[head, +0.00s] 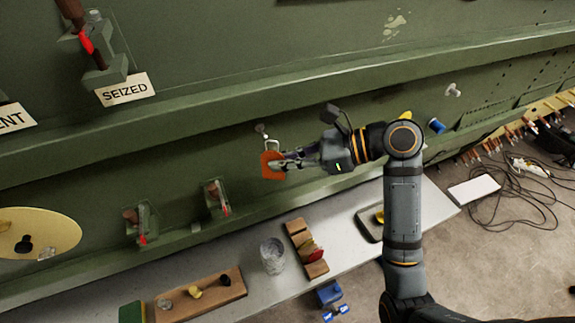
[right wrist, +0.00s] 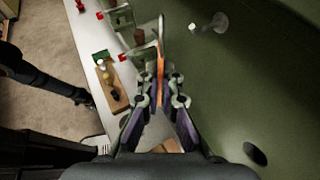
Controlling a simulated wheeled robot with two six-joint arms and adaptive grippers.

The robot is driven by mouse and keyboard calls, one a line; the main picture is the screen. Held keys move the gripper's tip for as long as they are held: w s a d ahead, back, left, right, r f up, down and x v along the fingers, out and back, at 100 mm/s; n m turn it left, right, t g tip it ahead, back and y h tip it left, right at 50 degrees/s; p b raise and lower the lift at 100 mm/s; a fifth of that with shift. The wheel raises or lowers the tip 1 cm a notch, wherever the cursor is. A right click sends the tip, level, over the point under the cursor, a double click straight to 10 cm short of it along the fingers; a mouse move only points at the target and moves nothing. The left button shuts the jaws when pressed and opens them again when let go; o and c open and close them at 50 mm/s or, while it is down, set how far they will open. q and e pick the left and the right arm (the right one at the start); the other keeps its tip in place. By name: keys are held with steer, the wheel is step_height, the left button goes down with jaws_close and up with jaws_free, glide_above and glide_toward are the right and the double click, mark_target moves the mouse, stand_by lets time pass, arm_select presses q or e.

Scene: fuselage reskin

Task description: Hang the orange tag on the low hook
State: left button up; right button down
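The orange tag (head: 271,167) is held at the tip of my right gripper (head: 284,161), close to the green panel. A pale wire loop stands at the tag's top. In the right wrist view the tag (right wrist: 161,62) shows edge-on between the two fingertips (right wrist: 163,92), which are shut on it. My left gripper is not in view.
Brackets with red parts (head: 218,197) sit on the panel below left of the tag. A grey bench (head: 345,245) below carries a clear cup (head: 272,256) and wooden blocks (head: 306,248). Another pale peg (head: 453,90) is farther right on the panel.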

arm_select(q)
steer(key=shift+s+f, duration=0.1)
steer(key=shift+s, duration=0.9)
arm_select(e)
steer(key=shift+w+a+f, duration=0.25)
steer(key=shift+w, duration=0.55)
steer(key=shift+w+a+f, duration=0.25)
steer(key=shift+w+a, duration=0.05)
steer(key=shift+w, duration=0.5)
steer(key=shift+w+a+f, duration=0.25)
steer(key=shift+w, duration=0.55)
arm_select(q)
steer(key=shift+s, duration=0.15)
arm_select(e)
steer(key=c, duration=1.4)
jaws_free()
steer(key=shift+c, duration=0.2)
steer(key=shift+s, duration=0.1)
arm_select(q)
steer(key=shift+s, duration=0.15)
arm_select(e)
steer(key=shift+d, duration=0.15)
steer(key=v, duration=1.1)
steer(key=shift+d+r, duration=0.25)
steer(key=shift+d, duration=0.1)
